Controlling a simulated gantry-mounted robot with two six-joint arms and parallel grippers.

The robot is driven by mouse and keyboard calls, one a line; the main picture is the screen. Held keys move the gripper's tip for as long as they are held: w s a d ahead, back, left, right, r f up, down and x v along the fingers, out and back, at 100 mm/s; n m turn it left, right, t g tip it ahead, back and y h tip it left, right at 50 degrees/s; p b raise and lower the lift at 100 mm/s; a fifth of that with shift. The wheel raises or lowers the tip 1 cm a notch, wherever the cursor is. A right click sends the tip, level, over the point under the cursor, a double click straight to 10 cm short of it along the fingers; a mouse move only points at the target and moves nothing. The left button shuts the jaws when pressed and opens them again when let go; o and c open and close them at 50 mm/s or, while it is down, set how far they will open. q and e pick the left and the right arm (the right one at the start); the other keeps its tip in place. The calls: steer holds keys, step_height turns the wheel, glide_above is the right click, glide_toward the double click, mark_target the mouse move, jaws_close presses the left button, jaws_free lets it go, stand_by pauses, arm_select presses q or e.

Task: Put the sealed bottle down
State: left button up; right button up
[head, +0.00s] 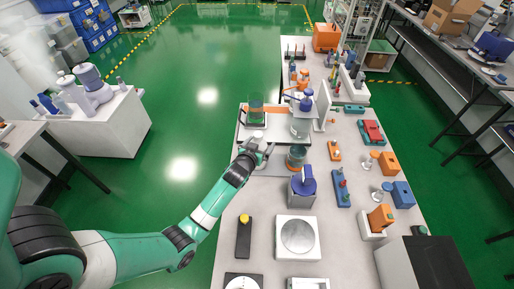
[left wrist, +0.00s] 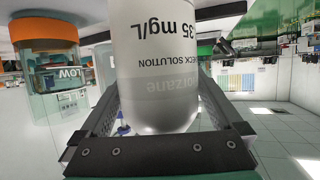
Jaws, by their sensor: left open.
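A pale bottle (head: 301,123) with a blue cap stands upright at the tray on the bench in the head view. My left gripper (head: 264,148) is open at the tray's near edge, to the left and front of this bottle. In the left wrist view a large white bottle (left wrist: 158,60) with a printed label, including "35 mg/L", fills the space ahead of the open jaws (left wrist: 165,118). Its upper end is cut off by the frame. The views do not settle whether the fingers touch it. My right gripper is not in view.
A clear jar with an orange band (head: 256,108) stands left of the bottle; another teal jar (head: 297,156) stands in front. A blue-topped box (head: 303,186), a white scale (head: 297,237) and small testers crowd the bench. The green floor left of the bench is clear.

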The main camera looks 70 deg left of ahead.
arm_select(q)
steer(key=p+v, duration=0.3)
steer(key=v, duration=0.9)
steer(key=shift+p, duration=0.4)
steer(key=shift+w+r, duration=0.1)
